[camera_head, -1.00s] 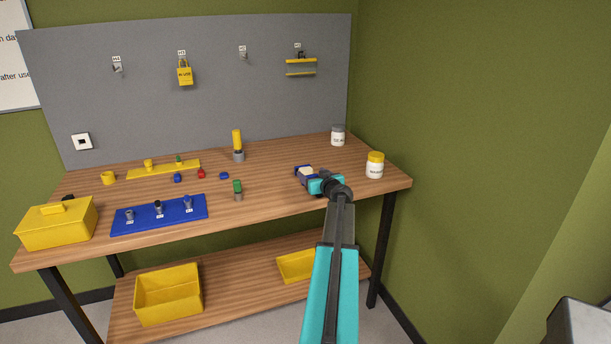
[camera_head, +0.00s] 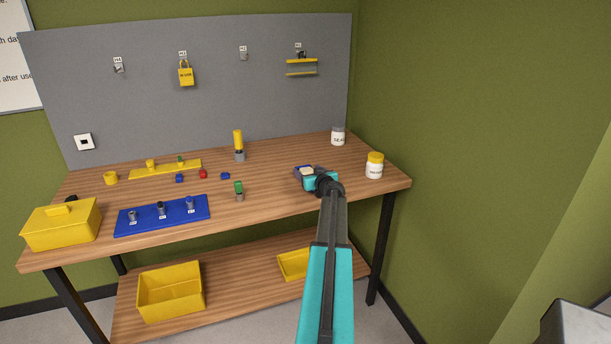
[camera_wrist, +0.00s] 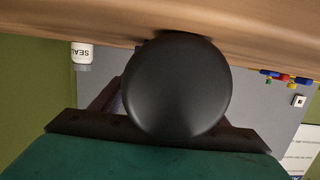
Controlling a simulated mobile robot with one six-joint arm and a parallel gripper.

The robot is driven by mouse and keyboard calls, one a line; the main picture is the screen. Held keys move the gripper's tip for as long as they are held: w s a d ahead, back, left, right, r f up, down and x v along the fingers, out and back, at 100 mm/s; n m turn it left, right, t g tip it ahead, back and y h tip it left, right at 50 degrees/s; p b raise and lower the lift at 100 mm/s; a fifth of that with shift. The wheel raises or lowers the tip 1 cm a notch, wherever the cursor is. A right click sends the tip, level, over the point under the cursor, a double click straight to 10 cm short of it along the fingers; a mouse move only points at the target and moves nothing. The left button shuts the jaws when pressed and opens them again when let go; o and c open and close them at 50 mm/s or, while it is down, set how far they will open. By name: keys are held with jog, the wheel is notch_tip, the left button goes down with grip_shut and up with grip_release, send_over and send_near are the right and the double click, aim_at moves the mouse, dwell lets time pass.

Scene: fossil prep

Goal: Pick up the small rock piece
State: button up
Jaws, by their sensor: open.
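No object is clearly recognisable as the small rock piece. A small cream-topped, dark blue item (camera_head: 306,171) lies on the right part of the workbench (camera_head: 270,200), at the far side of my gripper and partly hidden by it. My gripper (camera_head: 311,180) is low over the bench there, open. I cannot tell whether it touches the item. In the wrist view, a large dark round shape (camera_wrist: 176,88) fills the middle and hides what lies beyond.
A yellow-lidded jar (camera_head: 374,166) and a white jar (camera_head: 338,136) stand right of my gripper. A blue rack (camera_head: 180,222), yellow lidded box (camera_head: 62,228) and small coloured parts occupy the left. A grey pegboard (camera_head: 220,95) rises behind. Yellow bins (camera_head: 170,290) sit on the lower shelf.

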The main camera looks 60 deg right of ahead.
jog(key=shift+c, duration=0.3)
jog(key=c, duration=1.3)
jog(key=shift+r, duration=0.15)
jog(key=shift+c, duration=0.2)
notch_tip(320, 180, up, 10)
jog(key=b, duration=0.2)
